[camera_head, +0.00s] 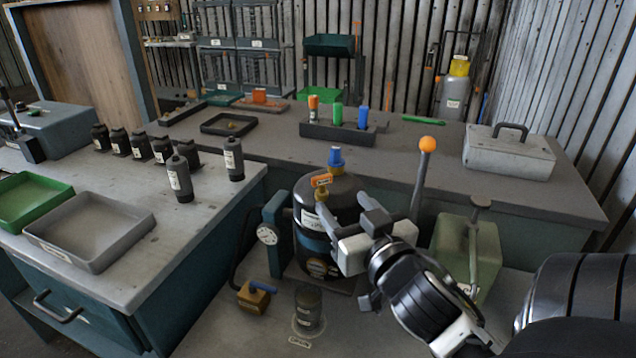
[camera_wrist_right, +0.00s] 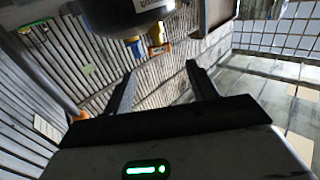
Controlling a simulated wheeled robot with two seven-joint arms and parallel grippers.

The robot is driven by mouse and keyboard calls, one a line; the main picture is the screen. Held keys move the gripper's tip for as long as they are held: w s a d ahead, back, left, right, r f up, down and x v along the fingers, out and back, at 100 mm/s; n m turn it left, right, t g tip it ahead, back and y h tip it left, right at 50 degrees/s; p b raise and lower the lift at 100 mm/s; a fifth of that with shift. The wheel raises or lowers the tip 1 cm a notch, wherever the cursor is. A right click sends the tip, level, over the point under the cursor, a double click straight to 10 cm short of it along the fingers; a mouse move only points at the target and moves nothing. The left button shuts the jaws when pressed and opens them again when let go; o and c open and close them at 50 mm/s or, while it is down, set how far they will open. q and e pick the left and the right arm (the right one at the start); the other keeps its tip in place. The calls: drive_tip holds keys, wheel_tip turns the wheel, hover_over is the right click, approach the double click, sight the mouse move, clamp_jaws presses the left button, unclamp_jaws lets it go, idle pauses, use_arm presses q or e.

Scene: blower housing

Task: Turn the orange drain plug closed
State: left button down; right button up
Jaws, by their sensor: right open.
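A dark rounded tank (camera_head: 318,238) with a white label and a teal band stands on the low bench. On its top are an orange tagged fitting (camera_head: 321,181) and a blue cap (camera_head: 336,158). I cannot tell for certain which part is the orange drain plug. My right gripper (camera_head: 340,206) is open in front of the tank's right side, its fingers pointing toward the upper part. In the right wrist view the tank (camera_wrist_right: 112,14) is at the top, with a small orange-yellow fitting (camera_wrist_right: 159,48) beyond the open, empty fingers (camera_wrist_right: 161,70). My left gripper is out of view.
An orange-knobbed lever (camera_head: 426,144) rises right of the tank, beside a greenish translucent container (camera_head: 467,250). A round gauge (camera_head: 267,235) is at the tank's left. A brass block with a blue handle (camera_head: 253,297) and a dark cylinder (camera_head: 308,307) are in front.

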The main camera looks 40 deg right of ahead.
sight(323, 181)
drive_tip(key=b+x, duration=0.4)
drive_tip(key=shift+f, duration=0.4)
drive_tip(key=shift+w+d+r+p, duration=0.3)
drive_tip(key=shift+w+r+p, duration=0.2)
drive_tip(key=shift+w, duration=0.25)
drive_tip(key=x, duration=0.5)
drive_tip(key=shift+w+f+p, duration=0.1)
drive_tip(key=shift+w+p, duration=0.1)
drive_tip(key=shift+p, duration=0.1)
drive_tip(key=shift+w+d, duration=0.15)
drive_tip(key=shift+w, duration=0.3)
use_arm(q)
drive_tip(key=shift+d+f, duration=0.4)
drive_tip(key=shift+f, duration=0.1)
use_arm(e)
drive_tip(key=c, duration=1)
